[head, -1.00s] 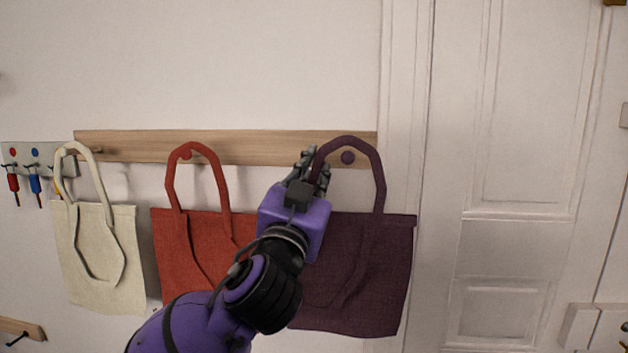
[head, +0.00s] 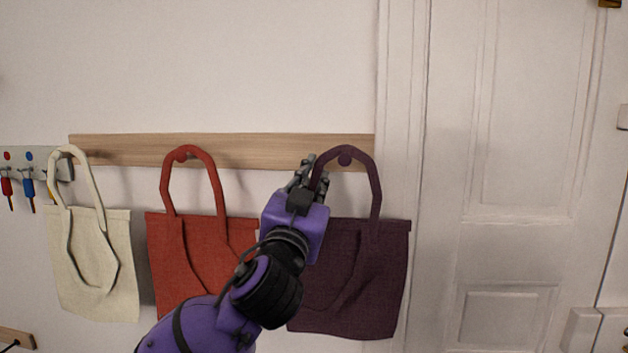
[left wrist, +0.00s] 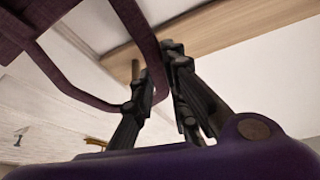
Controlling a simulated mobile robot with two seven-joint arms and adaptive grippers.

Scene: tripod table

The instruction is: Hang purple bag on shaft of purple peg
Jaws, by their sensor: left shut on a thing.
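The purple bag (head: 365,275) hangs upright below the wooden rail, its handle an arch at the top. My left gripper (head: 306,172) is shut on the left side of that handle (head: 372,182). The round end of the purple peg (head: 345,158) shows inside the arch, close under its top; I cannot tell whether they touch. In the left wrist view the handle strap (left wrist: 148,45) runs down between my left gripper's fingers (left wrist: 165,95). A short brown rod, perhaps the peg's shaft (left wrist: 135,68), shows beside the strap. My right gripper is not in view.
A red bag (head: 195,260) and a cream bag (head: 92,270) hang to the left on the wooden rail (head: 250,148). A grey rack (head: 50,162) with small tools is at the far left. A white door (head: 510,200) stands to the right.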

